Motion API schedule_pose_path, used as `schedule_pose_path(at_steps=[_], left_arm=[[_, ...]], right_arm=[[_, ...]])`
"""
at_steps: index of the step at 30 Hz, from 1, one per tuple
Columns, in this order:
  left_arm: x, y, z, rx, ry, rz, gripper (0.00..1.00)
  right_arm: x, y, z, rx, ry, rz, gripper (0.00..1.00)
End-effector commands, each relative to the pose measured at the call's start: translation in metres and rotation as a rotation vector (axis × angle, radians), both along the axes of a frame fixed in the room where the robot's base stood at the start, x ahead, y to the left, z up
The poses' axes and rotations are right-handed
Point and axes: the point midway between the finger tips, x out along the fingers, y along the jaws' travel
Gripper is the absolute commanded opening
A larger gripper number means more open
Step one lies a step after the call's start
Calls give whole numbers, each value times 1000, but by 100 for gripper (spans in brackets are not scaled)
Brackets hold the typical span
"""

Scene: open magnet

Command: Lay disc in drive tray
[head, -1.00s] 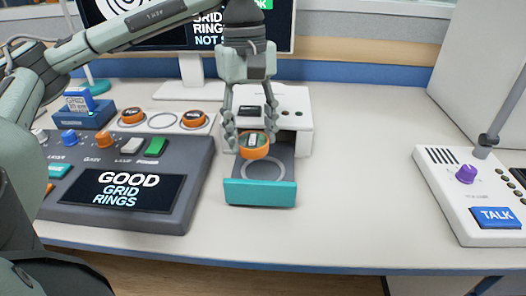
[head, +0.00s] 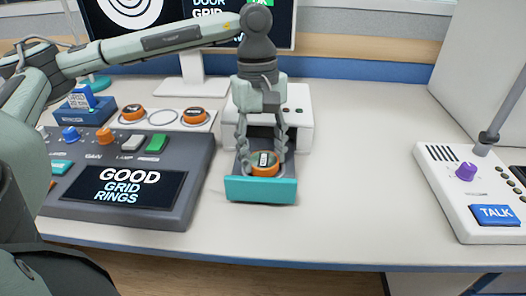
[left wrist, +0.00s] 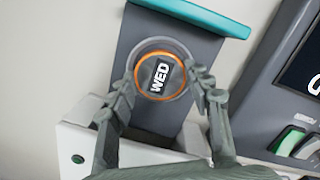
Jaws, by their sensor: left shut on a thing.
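The disc (head: 264,163) is a round piece with an orange rim, a dark top and a white label. The disc is over or in the ring-marked recess of the pulled-out drive tray (head: 262,190), which has a teal front. The tray also shows in the left wrist view (left wrist: 190,15). I cannot tell whether the disc touches the tray floor. My right gripper is not in view.
The white drive box (head: 297,120) stands behind the tray. A grey console (head: 125,190) with knobs and a screen is to the left, with two more orange-rimmed discs (head: 194,116) behind it. A white talk panel (head: 470,190) is at right. The desk between is clear.

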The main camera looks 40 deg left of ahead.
Motion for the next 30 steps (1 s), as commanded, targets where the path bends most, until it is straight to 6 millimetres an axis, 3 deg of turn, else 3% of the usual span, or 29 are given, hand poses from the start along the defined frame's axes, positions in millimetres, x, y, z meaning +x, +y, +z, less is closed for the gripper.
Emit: schedule_pose_path(at_steps=[1,6,17,19,30], left_arm=[[0,0,-1,0,0,0,51],[0,0,0,0,0,0,70],[0,0,3,0,0,0,70],[0,0,7,0,-1,0,70],[6,8,83,-1,-4,-1,70]], right_arm=[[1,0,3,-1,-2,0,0],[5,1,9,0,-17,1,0],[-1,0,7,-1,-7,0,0],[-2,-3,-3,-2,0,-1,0],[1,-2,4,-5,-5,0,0]])
